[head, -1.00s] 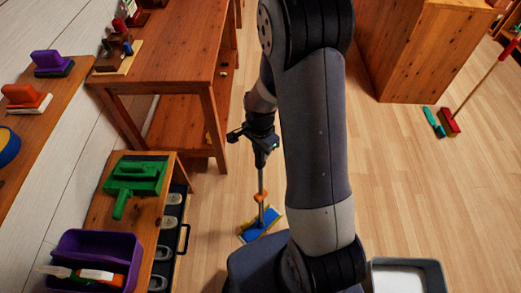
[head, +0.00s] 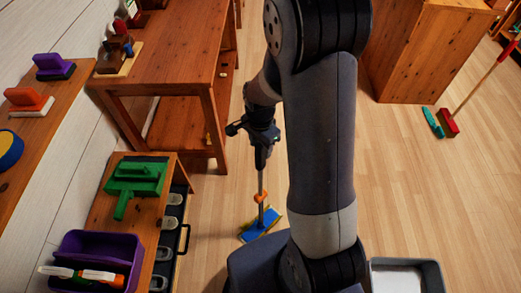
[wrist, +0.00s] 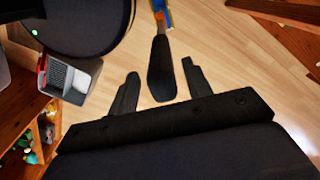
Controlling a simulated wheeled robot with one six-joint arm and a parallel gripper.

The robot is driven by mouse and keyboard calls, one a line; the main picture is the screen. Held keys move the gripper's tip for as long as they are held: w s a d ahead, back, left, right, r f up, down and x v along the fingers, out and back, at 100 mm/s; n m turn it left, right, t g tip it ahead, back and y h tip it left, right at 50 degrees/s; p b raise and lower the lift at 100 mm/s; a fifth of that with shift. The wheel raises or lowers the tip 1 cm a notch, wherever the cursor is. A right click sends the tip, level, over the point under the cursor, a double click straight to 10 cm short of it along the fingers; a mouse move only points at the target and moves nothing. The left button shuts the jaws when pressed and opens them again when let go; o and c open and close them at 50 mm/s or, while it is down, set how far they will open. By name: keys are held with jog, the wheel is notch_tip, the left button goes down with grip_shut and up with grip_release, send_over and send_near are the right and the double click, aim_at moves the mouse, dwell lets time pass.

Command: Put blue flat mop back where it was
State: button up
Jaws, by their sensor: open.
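The blue flat mop (head: 262,224) stands on the wooden floor, with a blue pad edged in yellow, a grey pole and an orange collar. Its pole rises almost upright to my gripper (head: 257,131). In the wrist view, the mop's dark handle grip (wrist: 163,68) points in between the two spread fingers of my gripper (wrist: 160,86). Gaps show on both sides of the grip, so the fingers are open and not closed on it. The mop's pad is mostly cut off at the top of the wrist view.
A wooden table (head: 168,70) stands close left of my gripper. A low bench (head: 95,205) holds a green tool (head: 135,178) and a purple bin (head: 72,245). A red broom (head: 449,122) and teal dustpan (head: 433,122) are at right. The floor between is clear.

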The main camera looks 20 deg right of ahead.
notch_tip(320, 180, up, 9)
jog(key=shift+w+f, duration=0.1)
jog(key=shift+f, duration=0.05)
jog(key=shift+f, duration=0.1)
notch_tip(320, 180, down, 13)
jog(key=shift+r+b, duration=0.1)
jog(key=shift+b, duration=0.5)
dwell(0.5)
